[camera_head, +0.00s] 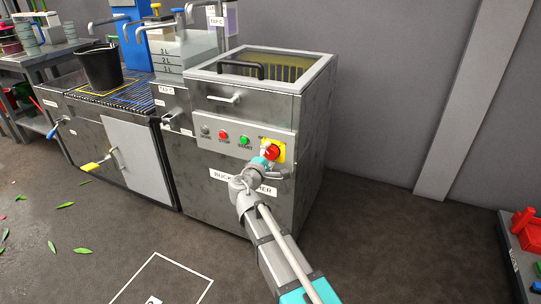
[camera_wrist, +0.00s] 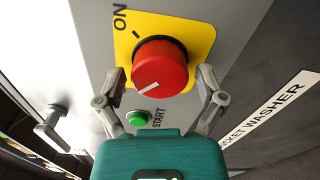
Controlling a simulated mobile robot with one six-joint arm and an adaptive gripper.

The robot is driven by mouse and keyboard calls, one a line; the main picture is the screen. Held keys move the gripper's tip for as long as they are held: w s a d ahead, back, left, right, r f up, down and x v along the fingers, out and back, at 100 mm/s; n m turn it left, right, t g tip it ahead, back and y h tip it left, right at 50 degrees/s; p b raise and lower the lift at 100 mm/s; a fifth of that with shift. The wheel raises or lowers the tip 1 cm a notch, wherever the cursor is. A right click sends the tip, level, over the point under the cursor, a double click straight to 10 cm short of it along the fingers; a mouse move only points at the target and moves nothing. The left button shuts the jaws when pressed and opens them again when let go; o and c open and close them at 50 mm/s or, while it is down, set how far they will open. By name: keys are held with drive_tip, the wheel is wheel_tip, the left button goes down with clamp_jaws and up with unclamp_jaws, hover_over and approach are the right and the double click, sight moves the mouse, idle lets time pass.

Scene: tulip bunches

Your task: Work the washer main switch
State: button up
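The washer main switch is a red round knob (camera_wrist: 160,66) on a yellow plate (camera_wrist: 203,36); it also shows on the washer's front panel in the head view (camera_head: 272,152). In the wrist view a white line on the knob points to the lower left, away from the "ON" mark at the plate's upper left. My gripper (camera_wrist: 160,78) is open, one finger on each side of the knob. A gap seems to show between each fingertip and the knob. In the head view my gripper (camera_head: 264,161) is right at the switch and partly hides the plate.
A green START button (camera_wrist: 138,118) sits close to my left finger. A red button (camera_head: 222,135) and a grey one lie left of it on the panel. The washer's handle (camera_head: 222,98) juts out above. The floor (camera_head: 380,240) on the right is clear.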

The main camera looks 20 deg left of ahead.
drive_tip(key=shift+s, duration=0.15)
idle(0.3)
drive_tip(key=s, duration=1.1)
drive_tip(key=shift+s+a, duration=0.35)
drive_tip(key=shift+a, duration=0.1)
drive_tip(key=w+d+f+m+g+h+p, duration=0.2)
drive_tip(key=d+m+g, duration=0.1)
drive_tip(key=d, duration=0.6)
drive_tip(key=w+d+f+m+g+h+p, duration=0.1)
drive_tip(key=w+d+f+m+g+p, duration=0.2)
drive_tip(key=d, duration=0.5)
drive_tip(key=w+d+m+g+h, duration=0.1)
drive_tip(key=d+m+g+h, duration=0.2)
drive_tip(key=d, duration=0.6)
drive_tip(key=s+d+f+m+g+y+p, duration=0.1)
drive_tip(key=s+d+m+g+y+p, duration=0.35)
drive_tip(key=d, duration=0.45)
drive_tip(key=s+d+f+m+g+y+p, duration=0.1)
drive_tip(key=s+d+m+g+y+p, duration=0.2)
drive_tip(key=s+d+m+g, duration=0.5)
wheel_tip(320, 180, up, 38)
drive_tip(key=w+d+n+t+p, duration=0.1)
drive_tip(key=w+n+t+p, duration=0.1)
drive_tip(key=p, duration=3.5)
drive_tip(key=shift+d+r+t+p, duration=0.25)
drive_tip(key=shift+d+t+p, duration=0.1)
drive_tip(key=shift+t, duration=0.4)
drive_tip(key=shift+w, duration=0.1)
